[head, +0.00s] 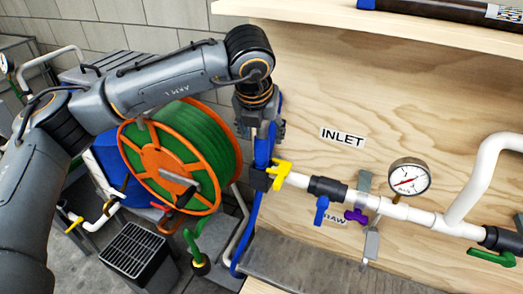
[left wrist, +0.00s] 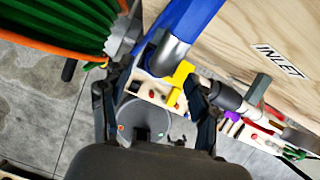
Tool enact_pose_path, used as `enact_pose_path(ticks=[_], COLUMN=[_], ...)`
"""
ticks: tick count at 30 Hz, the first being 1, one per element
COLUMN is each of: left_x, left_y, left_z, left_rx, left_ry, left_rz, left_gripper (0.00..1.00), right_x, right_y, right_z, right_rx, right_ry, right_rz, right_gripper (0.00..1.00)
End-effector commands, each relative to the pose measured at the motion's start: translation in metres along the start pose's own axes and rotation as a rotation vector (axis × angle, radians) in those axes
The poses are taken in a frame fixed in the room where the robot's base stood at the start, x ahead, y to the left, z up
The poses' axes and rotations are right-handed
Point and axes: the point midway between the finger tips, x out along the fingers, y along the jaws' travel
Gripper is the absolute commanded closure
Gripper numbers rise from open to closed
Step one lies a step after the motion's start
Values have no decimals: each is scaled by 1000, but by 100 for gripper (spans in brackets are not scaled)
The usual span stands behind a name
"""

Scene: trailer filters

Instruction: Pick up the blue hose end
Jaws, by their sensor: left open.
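A blue hose (head: 263,152) runs down beside the yellow valve handle (head: 281,173) at the left end of the white pipe. In the left wrist view the thick blue hose (left wrist: 198,22) comes in from the top, with a grey metal end fitting (left wrist: 172,52) near the yellow handle (left wrist: 179,82). My left gripper (head: 262,133) points down at the hose in the head view, partly hiding it. In the left wrist view its fingers (left wrist: 155,105) are spread, with the fitting just beyond them. I cannot tell whether they touch the hose. My right gripper is not in view.
The orange reel with green hose (head: 205,140) stands close on the left. The wooden panel (head: 310,90) with an INLET label, a gauge (head: 409,176) and blue (head: 321,210) and purple (head: 356,215) handles is on the right.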

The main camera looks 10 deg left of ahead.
Motion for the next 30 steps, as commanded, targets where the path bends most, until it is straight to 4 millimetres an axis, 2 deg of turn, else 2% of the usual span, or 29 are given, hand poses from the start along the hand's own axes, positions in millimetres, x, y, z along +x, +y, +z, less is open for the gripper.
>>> enact_pose_path(ticks=[7, 12, 19, 20, 28, 29, 30], left_x=[27, 48, 52, 52, 52, 52, 51], left_y=[5, 4, 4, 3, 3, 3, 3], left_z=[0, 0, -1, -1, -1, -1, 0], left_rx=[0, 0, 1, 1, 1, 1, 1], left_ry=[6, 2, 0, 0, 1, 0, 0], left_rz=[2, 0, -1, -1, -1, -1, -1], left_gripper=[39, 39, 39, 41, 96, 100, 100], right_x=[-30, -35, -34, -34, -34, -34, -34], right_y=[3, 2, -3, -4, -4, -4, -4], right_z=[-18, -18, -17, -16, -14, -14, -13], right_rx=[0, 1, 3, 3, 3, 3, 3], right_ry=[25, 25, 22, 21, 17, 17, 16], right_rz=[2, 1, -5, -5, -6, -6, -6], right_gripper=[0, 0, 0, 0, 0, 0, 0])
